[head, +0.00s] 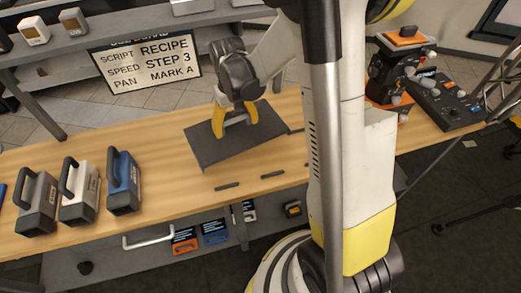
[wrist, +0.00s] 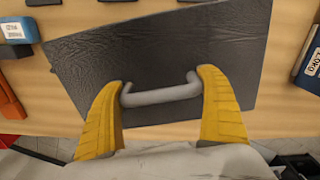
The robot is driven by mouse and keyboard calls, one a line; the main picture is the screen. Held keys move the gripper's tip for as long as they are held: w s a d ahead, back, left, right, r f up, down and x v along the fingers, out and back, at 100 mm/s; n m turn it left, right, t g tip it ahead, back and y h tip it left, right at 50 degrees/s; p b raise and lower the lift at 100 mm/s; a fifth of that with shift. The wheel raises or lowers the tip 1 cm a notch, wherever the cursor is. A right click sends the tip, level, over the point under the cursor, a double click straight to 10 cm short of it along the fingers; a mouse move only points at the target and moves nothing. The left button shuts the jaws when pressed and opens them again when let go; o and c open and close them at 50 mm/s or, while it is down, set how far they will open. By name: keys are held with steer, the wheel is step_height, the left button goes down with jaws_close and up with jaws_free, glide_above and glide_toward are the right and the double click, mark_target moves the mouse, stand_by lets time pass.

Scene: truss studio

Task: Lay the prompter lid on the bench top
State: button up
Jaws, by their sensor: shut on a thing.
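The prompter lid is a dark grey flat rectangular panel (head: 215,150) with a light grey bar handle on top. In the head view it is over the middle of the wooden bench top (head: 160,165), turned at an angle to it. My gripper (head: 235,125) has yellow fingers and comes down on the lid from above. In the wrist view the lid (wrist: 160,60) fills the middle, and the fingers (wrist: 163,90) are shut on the two ends of its handle (wrist: 160,95). I cannot tell whether the lid's underside touches the bench.
Grey, white and blue cases with handles (head: 122,182) stand on the bench at left. A control panel (head: 445,100) and an orange-topped device (head: 400,65) are at right. Small dark strips (head: 228,187) lie in front of the lid. A cue board (head: 145,60) stands behind.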

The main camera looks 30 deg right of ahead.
mark_target(262, 127)
steer(key=s+d+r+m+p, duration=0.1)
steer(key=d+r+m, duration=0.15)
steer(key=d, duration=1.55)
steer(key=s+a+f+b, duration=0.1)
steer(key=a+f, duration=0.1)
steer(key=a, duration=0.1)
steer(key=s+a+f+b, duration=0.1)
steer(key=a+f, duration=0.1)
steer(key=a, duration=0.2)
steer(key=a+f+b, duration=0.1)
steer(key=a+f, duration=0.2)
steer(key=shift+s+a, duration=0.4)
steer(key=shift+f+b, duration=1.2)
steer(key=shift+f, duration=0.8)
steer(key=shift+f, duration=0.1)
steer(key=shift+f, duration=0.15)
steer(key=o, duration=1.1)
steer(key=shift+r, duration=0.2)
